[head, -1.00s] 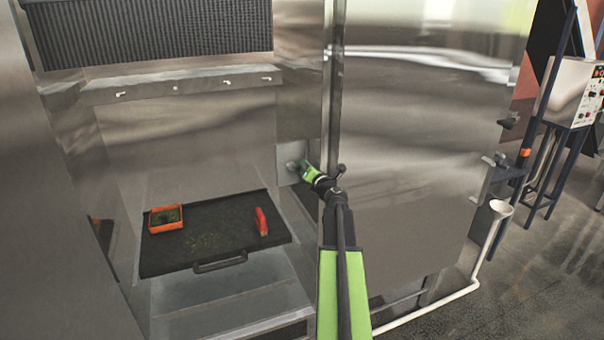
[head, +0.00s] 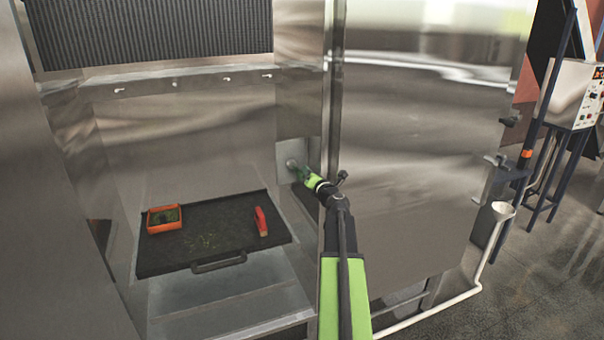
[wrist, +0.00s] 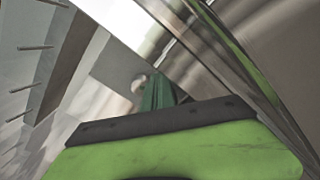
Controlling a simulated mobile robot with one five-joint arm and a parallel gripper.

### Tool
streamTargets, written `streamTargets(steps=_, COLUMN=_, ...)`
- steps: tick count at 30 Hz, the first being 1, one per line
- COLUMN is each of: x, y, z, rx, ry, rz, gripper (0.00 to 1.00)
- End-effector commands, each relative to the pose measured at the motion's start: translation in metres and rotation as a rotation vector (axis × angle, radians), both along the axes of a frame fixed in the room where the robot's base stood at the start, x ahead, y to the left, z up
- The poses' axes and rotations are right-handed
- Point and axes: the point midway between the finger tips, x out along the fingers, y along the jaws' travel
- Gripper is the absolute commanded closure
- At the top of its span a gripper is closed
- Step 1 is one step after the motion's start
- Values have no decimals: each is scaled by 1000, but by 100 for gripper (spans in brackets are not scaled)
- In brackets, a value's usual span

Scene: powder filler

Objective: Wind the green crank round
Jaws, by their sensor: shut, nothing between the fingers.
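The green crank (head: 300,172) sits on a grey plate on the right inner wall of the steel cabinet. In the wrist view its dark green handle (wrist: 158,93) stands just past my gripper's front edge, with a pale round hub behind it. My gripper (head: 310,179) is at the handle's near end and is shut with nothing held. In the wrist view my gripper (wrist: 165,117) covers the lower part of the crank. I cannot tell whether they touch.
A black tray (head: 190,256) below left holds an orange box (head: 164,219) and a red object (head: 260,221). Several small pegs (head: 175,84) line the back wall. The open steel door (head: 425,150) stands close on the right of my arm.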

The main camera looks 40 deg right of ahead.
Motion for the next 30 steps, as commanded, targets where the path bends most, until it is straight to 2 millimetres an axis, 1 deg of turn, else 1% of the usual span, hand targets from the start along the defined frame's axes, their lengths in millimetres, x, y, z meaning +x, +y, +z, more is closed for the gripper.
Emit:
streamTargets(steps=1, x=1, y=2, z=-12, rx=0, ry=0, rz=1, gripper=100)
streamTargets(steps=2, x=1, y=3, z=-13, rx=-1, ry=1, rz=1, gripper=100)
streamTargets(steps=8, x=1, y=3, z=-10, rx=-1, ry=1, rz=1, gripper=100)
streamTargets(steps=14, x=4, y=12, z=-25, rx=-1, ry=1, rz=1, gripper=100)
streamTargets(steps=20, x=4, y=12, z=-22, rx=-1, ry=1, rz=1, gripper=100)
streamTargets(steps=23, x=6, y=16, z=-26, rx=-1, ry=1, rz=1, gripper=100)
streamTargets(steps=26, x=9, y=24, z=-32, rx=-1, ry=1, rz=1, gripper=100)
streamTargets(steps=30, x=10, y=24, z=-30, rx=-1, ry=1, rz=1, gripper=100)
